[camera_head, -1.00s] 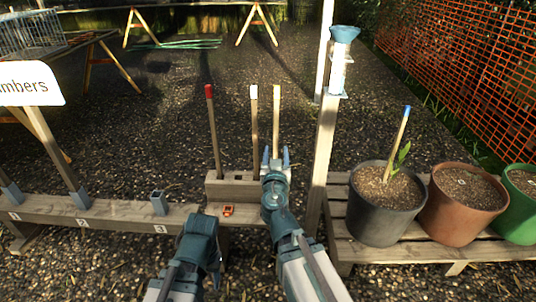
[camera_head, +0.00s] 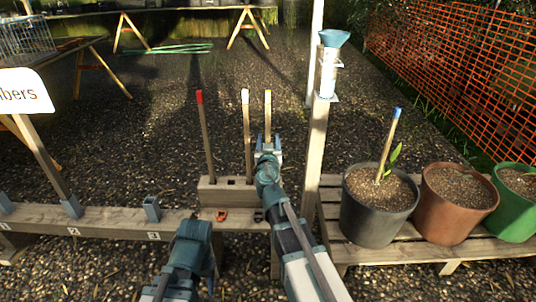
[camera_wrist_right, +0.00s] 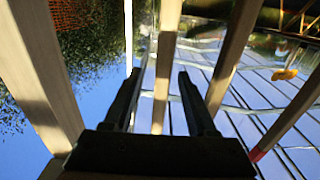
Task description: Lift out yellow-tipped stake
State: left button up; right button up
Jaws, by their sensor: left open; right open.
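The yellow-tipped stake (camera_head: 268,104) stands upright at the right end of the wooden block (camera_head: 226,196), its lower part hidden behind my right gripper. My right gripper (camera_head: 268,144) is open, its fingers reaching up around the stake. In the right wrist view a bare stake (camera_wrist_right: 163,75) runs between the two open fingers (camera_wrist_right: 160,100), with no clear contact. A white-tipped stake (camera_head: 246,125) and a red-tipped stake (camera_head: 205,130) stand to its left in the same block. My left gripper (camera_head: 194,235) is low in front of the bench; its fingertips do not show clearly.
A post (camera_head: 316,150) with a blue-topped gauge (camera_head: 333,40) stands close right of my right gripper. Further right are a black pot (camera_head: 375,215) with a blue-tipped stake, a brown pot (camera_head: 450,215) and a green pot (camera_head: 515,220). A small red object (camera_head: 221,215) lies on the bench.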

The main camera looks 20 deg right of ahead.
jog(key=x, duration=0.4)
jog(key=shift+w+r, duration=0.2)
jog(key=shift+s+a, duration=0.1)
grip_shut()
dwell(1.1)
